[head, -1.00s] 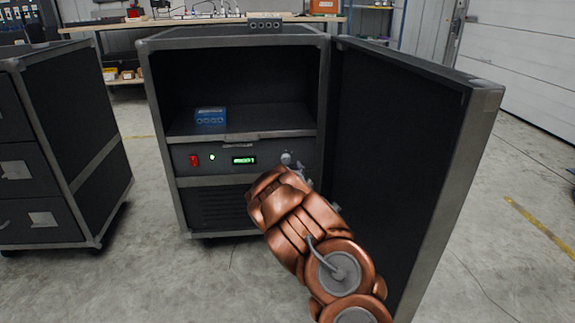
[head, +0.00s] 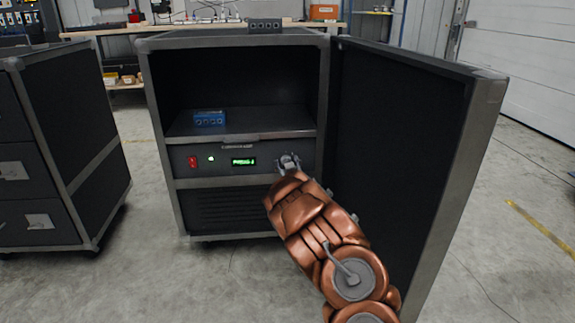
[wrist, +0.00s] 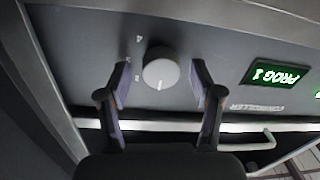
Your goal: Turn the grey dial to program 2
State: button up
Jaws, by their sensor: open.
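The grey dial (wrist: 161,68) is a round knob on the dark controller panel, with a pale mark on its face and a few small printed marks around it. My gripper (wrist: 161,76) is open, with one finger on each side of the dial and a gap showing at both sides. A green display (wrist: 276,75) beside it reads PROG 1, upside down in the wrist view.
The panel (head: 220,170) sits in an open black case, with a red switch (head: 192,161) and a green light at left. A blue box (head: 209,118) is on the shelf above. The open door (head: 400,150) stands close right of my arm. A metal handle (wrist: 245,142) runs along the panel edge.

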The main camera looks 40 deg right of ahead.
jog(key=c, duration=1.1)
jog(key=shift+r, duration=0.1)
jog(key=shift+c, duration=0.2)
jog(key=p, duration=0.2)
jog(key=m+p, duration=0.1)
jog(key=p, duration=0.2)
jog(key=shift+r+m, duration=0.25)
jog(key=shift+m, duration=0.05)
jog(key=m+p, duration=0.1)
jog(key=p, duration=0.1)
jog(key=m+p, duration=0.1)
jog(key=p, duration=0.2)
jog(key=shift+s+f+m, duration=0.1)
jog(key=shift+f+m, duration=0.1)
jog(key=shift+m, duration=0.2)
jog(key=shift+r+m+p, duration=0.1)
jog(key=shift+m+p, duration=0.5)
jog(key=shift+p, duration=0.6)
jog(key=shift+d+m+h+p, duration=0.1)
jog(key=shift+m+h+p, duration=0.2)
jog(key=shift+m+p, duration=0.8)
jog(key=shift+f+m+p, duration=0.2)
jog(key=shift+m+p, duration=0.5)
jog(key=shift+p, duration=0.05)
jog(key=shift+d, duration=0.1)
